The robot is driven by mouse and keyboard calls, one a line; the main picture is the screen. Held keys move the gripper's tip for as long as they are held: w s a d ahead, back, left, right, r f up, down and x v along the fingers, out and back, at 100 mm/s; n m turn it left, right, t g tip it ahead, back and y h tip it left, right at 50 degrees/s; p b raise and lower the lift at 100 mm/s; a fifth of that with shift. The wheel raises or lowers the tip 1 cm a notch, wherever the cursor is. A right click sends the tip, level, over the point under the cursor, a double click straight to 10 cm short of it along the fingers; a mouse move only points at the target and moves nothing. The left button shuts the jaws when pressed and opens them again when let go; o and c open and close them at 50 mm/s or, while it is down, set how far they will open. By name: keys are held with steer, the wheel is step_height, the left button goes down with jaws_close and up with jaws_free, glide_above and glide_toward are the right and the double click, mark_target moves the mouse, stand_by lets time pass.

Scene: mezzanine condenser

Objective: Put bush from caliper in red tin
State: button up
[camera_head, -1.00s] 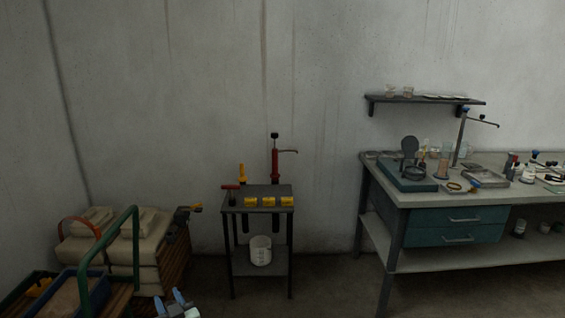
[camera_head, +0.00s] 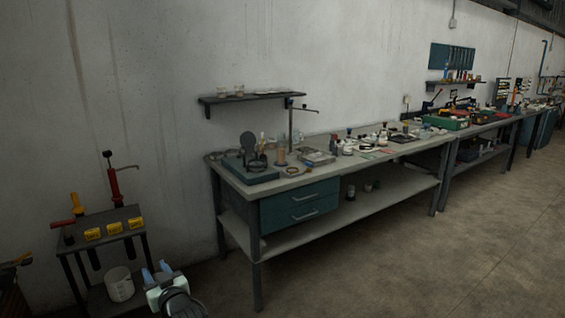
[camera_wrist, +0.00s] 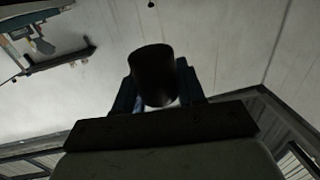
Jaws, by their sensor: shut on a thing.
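My gripper (camera_head: 156,271) shows at the bottom left of the head view, with blue fingertips pointing up, in front of the small stand. In the wrist view its fingers are closed on a dark, short cylinder, the bush (camera_wrist: 153,72), which stands out beyond the fingertips. The bush is too small to make out in the head view. I cannot pick out the caliper or a red tin for certain among the small things on the benches.
A long workbench (camera_head: 240,183) with teal drawers and many small items runs along the wall, with a shelf (camera_head: 255,97) above it. A small dark stand (camera_head: 104,219) with yellow boxes and a white bucket (camera_head: 119,284) is at left. The floor (camera_head: 430,265) at right is clear.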

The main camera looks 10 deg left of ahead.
steer(key=w+d+r+m+t+h, duration=0.2)
steer(key=w+d+m+t+h, duration=0.1)
steer(key=w+d, duration=1)
steer(key=w+d+r+m+t+h, duration=0.2)
steer(key=w+d+r+h, duration=0.15)
steer(key=w+d, duration=1)
steer(key=w+d+m+t+h, duration=0.1)
steer(key=d+h, duration=0.3)
steer(key=d, duration=1.4)
steer(key=w+d+r+m+t+h, duration=0.1)
steer(key=d+m+h, duration=0.3)
steer(key=d, duration=1.4)
steer(key=shift+w+d+r+m, duration=0.2)
steer(key=shift+w+r+m, duration=0.1)
steer(key=shift+w, duration=0.45)
